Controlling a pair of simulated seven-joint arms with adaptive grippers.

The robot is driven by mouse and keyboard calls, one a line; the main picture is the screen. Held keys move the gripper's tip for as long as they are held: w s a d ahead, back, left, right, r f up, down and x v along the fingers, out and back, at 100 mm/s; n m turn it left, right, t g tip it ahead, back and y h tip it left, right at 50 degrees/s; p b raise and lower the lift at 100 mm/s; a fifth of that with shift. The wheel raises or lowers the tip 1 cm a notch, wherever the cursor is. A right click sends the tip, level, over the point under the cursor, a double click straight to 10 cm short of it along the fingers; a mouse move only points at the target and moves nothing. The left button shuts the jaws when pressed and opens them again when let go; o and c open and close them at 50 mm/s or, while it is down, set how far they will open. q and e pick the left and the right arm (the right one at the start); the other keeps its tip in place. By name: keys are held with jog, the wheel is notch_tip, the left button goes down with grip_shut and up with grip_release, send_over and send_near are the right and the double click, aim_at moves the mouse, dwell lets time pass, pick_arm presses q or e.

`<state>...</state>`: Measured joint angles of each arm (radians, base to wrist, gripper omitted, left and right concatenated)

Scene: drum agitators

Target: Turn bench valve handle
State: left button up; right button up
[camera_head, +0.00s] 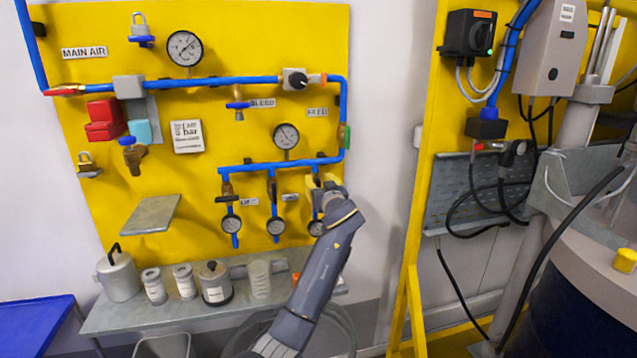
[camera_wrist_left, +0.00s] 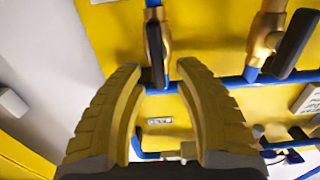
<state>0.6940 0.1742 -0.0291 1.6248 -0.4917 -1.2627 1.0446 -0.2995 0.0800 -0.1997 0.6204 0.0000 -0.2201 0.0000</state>
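Three small brass valves hang below the lower blue manifold on the yellow panel. My left gripper (camera_head: 323,183) is at the rightmost one and hides most of it. In the left wrist view, the open yellow fingers (camera_wrist_left: 159,72) are on either side of that valve's dark handle (camera_wrist_left: 156,52), with gaps at both sides. The middle valve (camera_head: 272,186) also shows in the wrist view (camera_wrist_left: 268,38) with a dark handle. The left valve (camera_head: 228,191) has its dark handle lying across the pipe. The small tags beside the valves are too small to read. My right gripper is not in view.
Gauges (camera_head: 276,227) hang below the valves. The blue manifold pipe (camera_head: 258,166) runs just above them. A grey bench (camera_head: 120,316) with jars and a can (camera_head: 118,276) stands below. A sloped metal shelf (camera_head: 142,214) sticks out at left. A yellow frame (camera_head: 407,265) stands at right.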

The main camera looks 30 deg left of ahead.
pick_arm(q)
jog(key=shift+w+a, duration=0.25)
jog(key=shift+a, duration=0.05)
grip_shut()
dwell(0.3)
